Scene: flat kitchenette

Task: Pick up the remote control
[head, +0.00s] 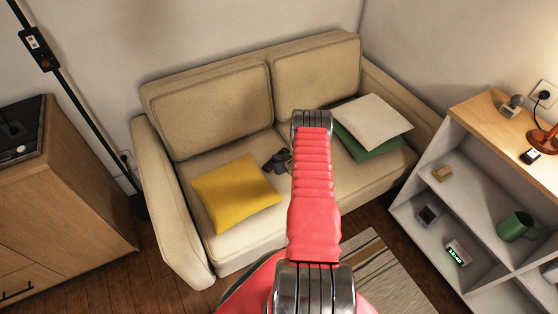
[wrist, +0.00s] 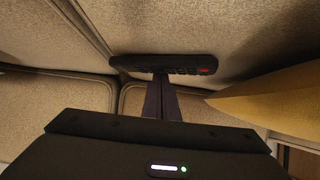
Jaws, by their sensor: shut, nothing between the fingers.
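The remote control (wrist: 190,62) is a long black bar with small buttons and a red one at its right end. It lies on the beige sofa (head: 225,240), across the top of the wrist view. My gripper (wrist: 160,78) is shut and empty. Its dark fingers overlap the remote's near edge in the wrist view; I cannot tell whether they touch it. In the head view a small dark shape shows on the seat beside my red arm; I cannot tell whether it is my gripper or the remote.
A yellow cushion (head: 232,192) lies on the seat's left part and shows close on the right in the wrist view (wrist: 275,92). A cream cushion (head: 372,120) and a green one (head: 365,147) lie at the right. A shelf unit (head: 480,150) stands right, a wooden cabinet (head: 60,190) left.

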